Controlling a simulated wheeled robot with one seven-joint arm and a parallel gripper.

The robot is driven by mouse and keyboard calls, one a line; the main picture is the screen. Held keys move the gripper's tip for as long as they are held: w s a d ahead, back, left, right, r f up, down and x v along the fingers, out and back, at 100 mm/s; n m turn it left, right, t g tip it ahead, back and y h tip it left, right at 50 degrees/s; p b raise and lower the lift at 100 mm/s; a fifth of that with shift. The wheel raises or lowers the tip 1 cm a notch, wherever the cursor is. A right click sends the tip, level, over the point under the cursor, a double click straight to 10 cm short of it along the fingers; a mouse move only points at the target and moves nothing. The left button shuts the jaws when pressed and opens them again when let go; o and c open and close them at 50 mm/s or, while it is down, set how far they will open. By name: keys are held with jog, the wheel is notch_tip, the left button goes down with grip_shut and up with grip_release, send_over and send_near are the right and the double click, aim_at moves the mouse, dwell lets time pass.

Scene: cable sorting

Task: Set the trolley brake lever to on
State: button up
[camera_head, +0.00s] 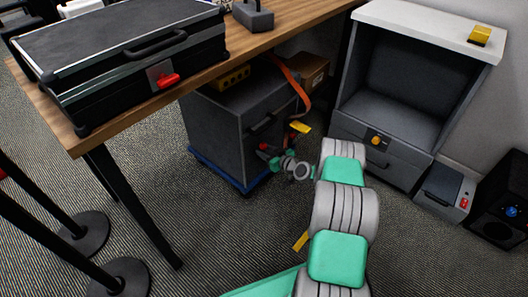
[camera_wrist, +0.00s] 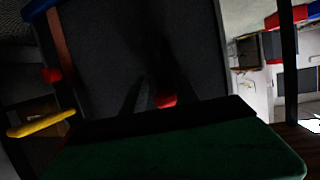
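The trolley is a dark grey cabinet (camera_head: 222,127) on a blue wheeled base (camera_head: 213,172), under the wooden table. Its dark front fills much of the wrist view (camera_wrist: 110,50). A yellow piece (camera_head: 302,128) with red beside it shows at its right side; a yellow bar (camera_wrist: 42,122) shows at left in the wrist view. I cannot tell which part is the brake lever or its setting. My gripper (camera_head: 268,156) is close to the trolley's front; contact is unclear. Its fingers are small and dark, so its opening cannot be read. A red spot (camera_wrist: 166,100) lies above the green block in the wrist view.
An orange strap (camera_head: 291,80) hangs by the trolley, near a cardboard box (camera_head: 308,70). The table (camera_head: 270,40) overhangs it and carries a black case (camera_head: 120,50). A grey cabinet (camera_head: 385,155) stands right. Post bases (camera_head: 120,280) stand at left.

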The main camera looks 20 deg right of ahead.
jog(key=p+v, duration=0.2)
jog(key=v, duration=0.5)
jog(key=shift+s+p, duration=0.35)
jog(key=shift+s, duration=0.05)
jog(key=shift+d+r, duration=0.1)
jog(key=shift+r, duration=0.05)
